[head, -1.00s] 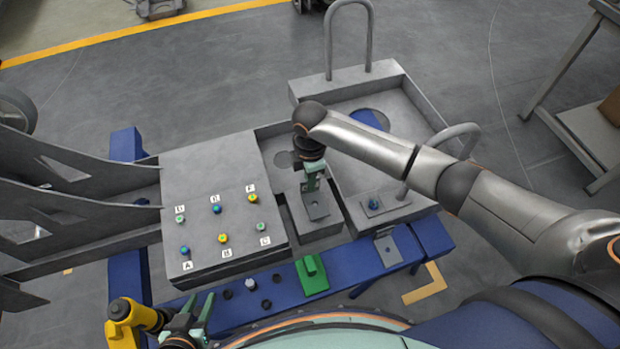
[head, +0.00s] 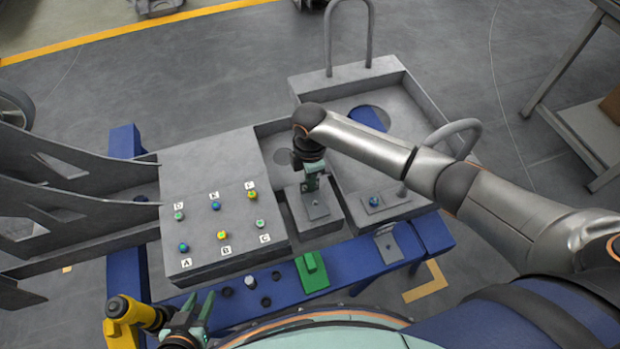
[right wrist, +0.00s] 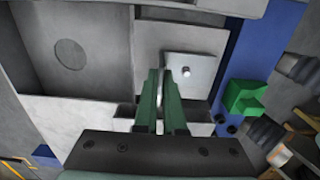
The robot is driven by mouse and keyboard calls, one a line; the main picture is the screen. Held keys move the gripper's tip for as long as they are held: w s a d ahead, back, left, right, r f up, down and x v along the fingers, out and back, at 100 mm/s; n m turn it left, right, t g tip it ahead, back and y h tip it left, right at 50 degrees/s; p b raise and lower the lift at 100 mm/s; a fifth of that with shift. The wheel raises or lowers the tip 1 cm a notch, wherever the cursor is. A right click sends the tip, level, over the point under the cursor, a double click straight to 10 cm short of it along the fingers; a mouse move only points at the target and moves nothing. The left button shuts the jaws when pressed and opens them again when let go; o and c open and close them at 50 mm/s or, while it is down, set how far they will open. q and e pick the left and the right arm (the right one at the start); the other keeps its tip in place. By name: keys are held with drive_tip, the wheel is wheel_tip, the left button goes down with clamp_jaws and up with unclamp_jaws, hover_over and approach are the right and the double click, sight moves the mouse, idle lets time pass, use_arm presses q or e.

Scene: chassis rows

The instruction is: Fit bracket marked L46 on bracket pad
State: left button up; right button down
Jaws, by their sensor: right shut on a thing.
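My right gripper (head: 312,180) points down and is shut on the upright flange of a grey bracket (right wrist: 200,75). The bracket's flat base plate lies over the raised grey block (head: 303,230) in the middle of the fixture. A small pale stud (right wrist: 186,71) shows in the plate's middle. The bracket pad beneath is covered, and I cannot tell whether the plate rests fully on it. No L46 mark is readable. My left gripper (head: 199,305) is open and empty at the lower left, off the fixture.
A panel (head: 205,150) with several coloured knobs labelled A to F is left of the block. A green block (head: 312,272) and small black parts (head: 228,291) sit on the blue beam (head: 345,268). Another grey bracket (head: 388,247) is at its right.

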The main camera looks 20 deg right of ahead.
use_arm(q)
drive_tip(key=shift+f, duration=0.2)
use_arm(e)
drive_tip(key=shift+f, duration=0.45)
drive_tip(key=c, duration=0.9)
unclamp_jaws()
use_arm(q)
drive_tip(key=shift+r+p, duration=0.5)
drive_tip(key=shift+r, duration=0.15)
use_arm(e)
wheel_tip(320, 180, up, 12)
drive_tip(key=shift+r, duration=0.25)
